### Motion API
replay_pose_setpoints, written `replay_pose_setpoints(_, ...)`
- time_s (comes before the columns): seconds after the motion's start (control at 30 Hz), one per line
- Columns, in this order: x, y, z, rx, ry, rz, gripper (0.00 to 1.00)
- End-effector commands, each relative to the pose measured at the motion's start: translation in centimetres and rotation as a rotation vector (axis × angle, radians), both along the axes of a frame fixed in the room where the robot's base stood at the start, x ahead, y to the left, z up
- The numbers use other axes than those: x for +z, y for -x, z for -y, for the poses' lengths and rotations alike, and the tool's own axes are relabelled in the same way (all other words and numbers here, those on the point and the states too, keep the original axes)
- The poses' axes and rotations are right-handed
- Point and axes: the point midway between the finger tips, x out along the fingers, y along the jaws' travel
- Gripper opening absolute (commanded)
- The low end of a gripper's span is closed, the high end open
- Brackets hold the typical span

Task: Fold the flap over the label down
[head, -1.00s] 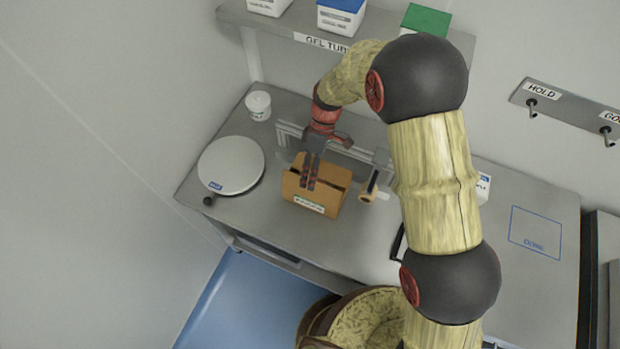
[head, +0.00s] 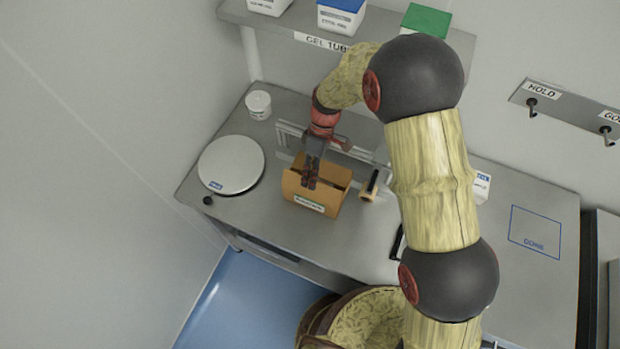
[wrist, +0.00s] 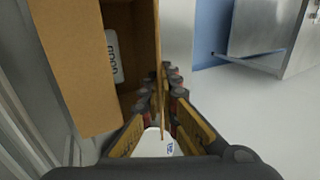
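An open brown cardboard box (head: 330,200) stands on the steel bench, with a white label (head: 309,205) on its front face. My gripper (head: 310,180) points down at the box's front edge, above the label. In the wrist view, my gripper (wrist: 164,85) has its fingers close together on either side of a thin upright cardboard flap (wrist: 159,115), seen nearly edge-on. They look shut on it. A white printed item (wrist: 113,55) shows inside the box. The fingers hide part of the front flap.
A round white scale (head: 231,165) and a white tub (head: 258,105) stand left of the box. A tape roll (head: 368,195) sits close on its right. A marked square (head: 536,232) on the bench is empty. A shelf (head: 290,33) runs behind.

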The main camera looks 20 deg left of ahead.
Motion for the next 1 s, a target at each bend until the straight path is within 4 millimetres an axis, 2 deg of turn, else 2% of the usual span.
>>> replay_pose_setpoints(0.47,-0.3,-0.3,0.0,-0.001,-0.003,-0.039,0.0)
replay_pose_setpoints(1.0,-1.8,-2.0,0.2,-0.001,-0.031,-0.367,0.0)
